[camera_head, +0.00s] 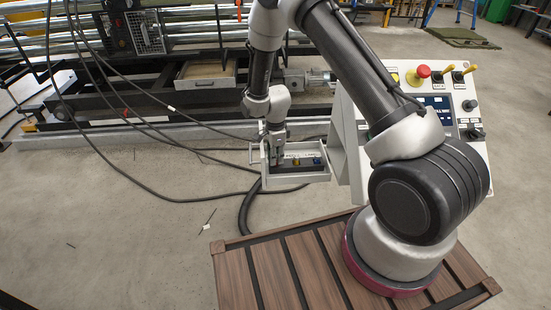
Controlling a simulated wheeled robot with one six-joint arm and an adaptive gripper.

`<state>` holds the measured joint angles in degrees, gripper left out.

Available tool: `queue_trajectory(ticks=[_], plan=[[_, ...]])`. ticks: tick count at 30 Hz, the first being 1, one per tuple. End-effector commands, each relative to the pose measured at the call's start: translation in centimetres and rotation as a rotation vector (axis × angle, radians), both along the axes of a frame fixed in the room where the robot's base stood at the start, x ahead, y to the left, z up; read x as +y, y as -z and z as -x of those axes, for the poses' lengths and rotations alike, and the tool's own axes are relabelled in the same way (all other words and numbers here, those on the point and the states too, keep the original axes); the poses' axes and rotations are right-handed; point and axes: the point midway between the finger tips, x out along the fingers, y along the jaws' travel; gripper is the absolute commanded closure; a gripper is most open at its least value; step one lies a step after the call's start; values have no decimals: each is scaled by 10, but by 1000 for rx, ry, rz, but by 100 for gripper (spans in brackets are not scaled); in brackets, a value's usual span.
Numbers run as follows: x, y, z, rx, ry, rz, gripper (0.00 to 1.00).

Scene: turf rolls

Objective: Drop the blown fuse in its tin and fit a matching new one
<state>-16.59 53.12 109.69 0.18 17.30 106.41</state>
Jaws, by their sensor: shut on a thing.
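My gripper (276,162) points down into the left part of a small pale open box (300,180) beside the console. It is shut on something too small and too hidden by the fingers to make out. To the right of the gripper, inside the box, are a small yellow piece (297,162) and a small blue piece (316,161). I cannot tell whether these are fuses or parts of a holder. I cannot pick out the tin for the blown fuse.
The control console (345,130), with a red button (423,71), switches and a screen, stands right of the box. Dark cables (150,125) hang and run across the floor at left. A machine with metal rollers and an open drawer (205,82) is behind. The front-left floor is mostly clear.

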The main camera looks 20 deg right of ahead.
Motion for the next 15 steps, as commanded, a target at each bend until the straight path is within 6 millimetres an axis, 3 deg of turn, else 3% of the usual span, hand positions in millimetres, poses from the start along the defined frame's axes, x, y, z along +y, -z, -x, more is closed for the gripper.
queue_trajectory(ticks=[2, 12, 13, 15], plan=[[0, 8, 1, 2, 0, 1, 100], [0, 11, 0, 0, 0, 0, 100], [0, 11, 0, 0, 0, 0, 78], [0, 10, 0, 0, 0, 0, 65]])
